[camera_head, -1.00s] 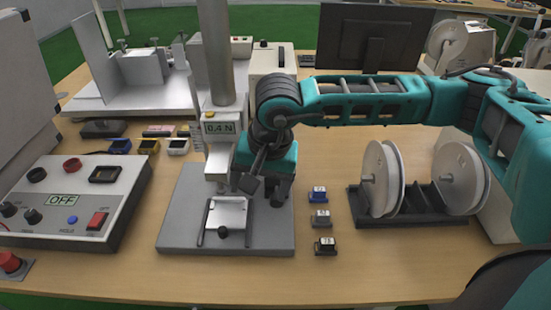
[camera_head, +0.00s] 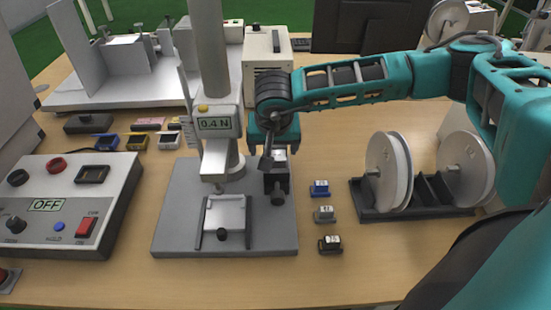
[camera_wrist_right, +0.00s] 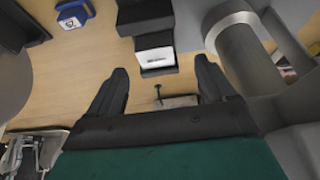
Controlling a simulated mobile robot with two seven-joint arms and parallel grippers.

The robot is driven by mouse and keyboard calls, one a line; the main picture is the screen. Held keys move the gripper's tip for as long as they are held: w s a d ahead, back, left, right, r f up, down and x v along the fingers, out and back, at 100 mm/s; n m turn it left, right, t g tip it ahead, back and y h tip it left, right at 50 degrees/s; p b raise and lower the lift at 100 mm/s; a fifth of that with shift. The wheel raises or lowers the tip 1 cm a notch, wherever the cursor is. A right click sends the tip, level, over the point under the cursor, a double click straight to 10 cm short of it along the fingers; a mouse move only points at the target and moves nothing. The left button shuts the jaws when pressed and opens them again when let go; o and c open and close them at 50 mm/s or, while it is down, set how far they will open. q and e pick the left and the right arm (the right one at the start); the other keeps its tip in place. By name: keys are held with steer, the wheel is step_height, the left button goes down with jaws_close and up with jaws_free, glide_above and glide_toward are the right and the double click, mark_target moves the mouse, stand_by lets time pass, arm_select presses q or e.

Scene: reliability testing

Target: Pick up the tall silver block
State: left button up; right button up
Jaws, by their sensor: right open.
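A silver block with a pale top (camera_head: 280,154) stands upright in a dark clamp at the right part of the grey test-stand plate; I take it as the tall silver block. In the right wrist view its pale labelled face (camera_wrist_right: 155,55) lies between and just beyond my fingertips. My right gripper (camera_head: 272,146) is above and behind it, pointing down, open and empty. Its two dark fingers (camera_wrist_right: 161,80) show apart in the wrist view, one on each side of the block's line. Contact is not visible. My left gripper is not in view.
The stand's column (camera_head: 208,60) and force head (camera_head: 215,125) are close left of my right gripper. Small blue (camera_head: 319,188), silver (camera_head: 324,214) and dark (camera_head: 329,244) blocks stand to the right. A spool rack (camera_head: 415,212) is farther right. The table front is clear.

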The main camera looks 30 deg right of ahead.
mark_target(275, 155)
steer(key=x, duration=0.4)
steer(key=shift+d+f, duration=0.3)
steer(key=shift+d, duration=0.1)
steer(key=c, duration=1.2)
steer(key=shift+c, duration=0.2)
steer(key=shift+r, duration=0.15)
